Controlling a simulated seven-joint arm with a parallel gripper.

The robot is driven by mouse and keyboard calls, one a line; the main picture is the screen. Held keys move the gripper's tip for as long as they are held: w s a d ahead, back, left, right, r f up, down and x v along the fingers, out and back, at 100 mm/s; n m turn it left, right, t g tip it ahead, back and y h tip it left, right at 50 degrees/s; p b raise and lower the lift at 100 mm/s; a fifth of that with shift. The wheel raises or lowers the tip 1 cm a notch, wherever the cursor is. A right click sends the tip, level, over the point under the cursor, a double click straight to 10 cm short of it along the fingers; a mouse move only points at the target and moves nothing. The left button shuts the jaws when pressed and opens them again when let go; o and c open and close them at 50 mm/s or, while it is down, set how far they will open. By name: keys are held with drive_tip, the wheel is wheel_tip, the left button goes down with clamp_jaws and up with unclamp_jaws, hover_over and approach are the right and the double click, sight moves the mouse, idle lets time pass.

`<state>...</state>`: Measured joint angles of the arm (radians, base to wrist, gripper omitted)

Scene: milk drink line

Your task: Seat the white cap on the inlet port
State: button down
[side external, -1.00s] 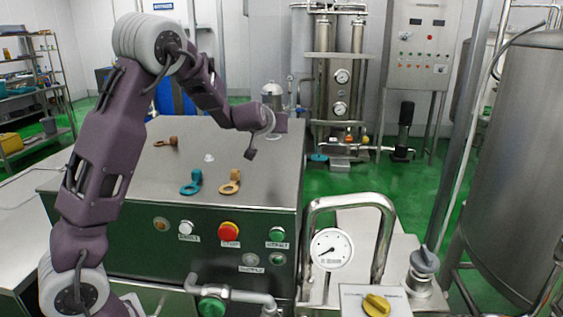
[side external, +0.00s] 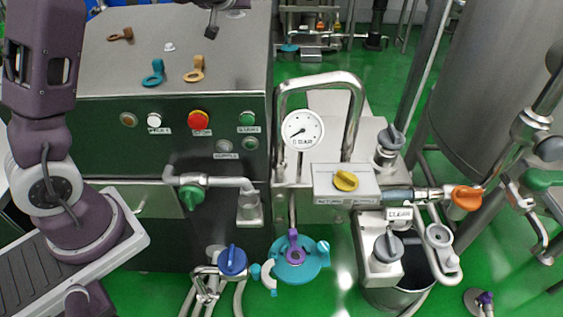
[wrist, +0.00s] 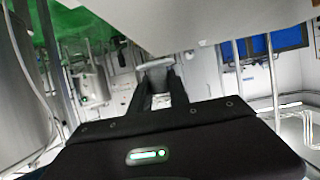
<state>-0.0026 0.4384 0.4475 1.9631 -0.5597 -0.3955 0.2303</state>
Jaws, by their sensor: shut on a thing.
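My gripper (side external: 212,31) shows only in part at the top edge of the side view, over the back right of the steel console top. In the wrist view its two dark fingers (wrist: 161,90) are shut on a pale grey piece (wrist: 155,72); I cannot tell whether this is the white cap. A small white piece (side external: 169,46) stands on the console top, left of my gripper and apart from it. I cannot tell which fitting is the inlet port. An open steel cup-like fitting (side external: 249,207) sits below a pipe at the console's lower right.
Blue (side external: 153,74), tan (side external: 195,70) and brown (side external: 120,35) ring-ended pieces lie on the console top (side external: 100,75). To the right stand a tall bent pipe (side external: 345,84), a pressure gauge (side external: 303,130), a yellow knob (side external: 346,180) and an orange-handled valve (side external: 466,197).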

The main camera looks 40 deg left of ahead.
drive_tip(key=s+d+f+m+t+h, duration=0.1)
drive_tip(key=d+f+m+h, duration=0.2)
drive_tip(key=d, duration=0.6)
drive_tip(key=s+d+f+m+t+h, duration=0.1)
drive_tip(key=d+f+m+h, duration=0.15)
drive_tip(key=d, duration=0.65)
drive_tip(key=d+f+m+t+h, duration=0.1)
drive_tip(key=d+f+m+h, duration=0.15)
drive_tip(key=d, duration=0.65)
drive_tip(key=s+d+f+m+g+h, duration=0.1)
drive_tip(key=s+d+f+m+h, duration=0.1)
drive_tip(key=d+f+m+h, duration=0.6)
drive_tip(key=m+g+h, duration=0.6)
drive_tip(key=m+g, duration=0.1)
drive_tip(key=g, duration=0.2)
hover_over(295, 255)
wheel_tip(295, 255, down, 19)
drive_tip(key=shift+d+f, duration=0.1)
drive_tip(key=shift+f, duration=4.15)
drive_tip(key=shift+f, duration=0.6)
drive_tip(key=c, duration=1.2)
unclamp_jaws()
drive_tip(key=shift+f, duration=0.1)
